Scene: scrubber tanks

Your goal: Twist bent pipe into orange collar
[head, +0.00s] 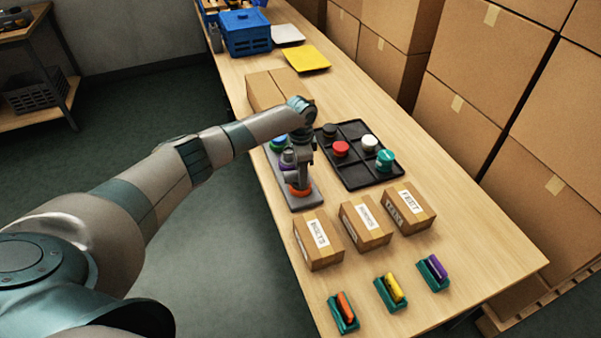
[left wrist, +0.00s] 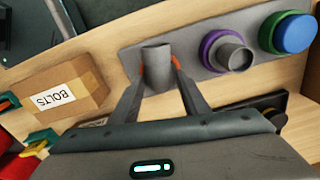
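A grey board (head: 278,185) on the table carries an orange collar (head: 300,191) at its near end, with a purple collar (left wrist: 211,47) and a green collar (left wrist: 268,32) beyond. A grey bent pipe (left wrist: 157,66) stands at the orange collar; its bend cannot be made out. My left gripper (head: 301,178) is low over the orange collar. In the left wrist view its fingers (left wrist: 159,72) close in on both sides of the pipe and appear to grip it. Orange shows beside the fingertips; how deep the pipe sits is hidden. My right gripper is not in view.
A grey pipe (left wrist: 234,58) stands in the purple collar, and a blue cap (left wrist: 295,33) sits in the green one. A black tray (head: 353,168) with coloured lids lies to the right. Three labelled cartons (head: 366,223) stand nearer; a plain carton (head: 264,92) stands behind.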

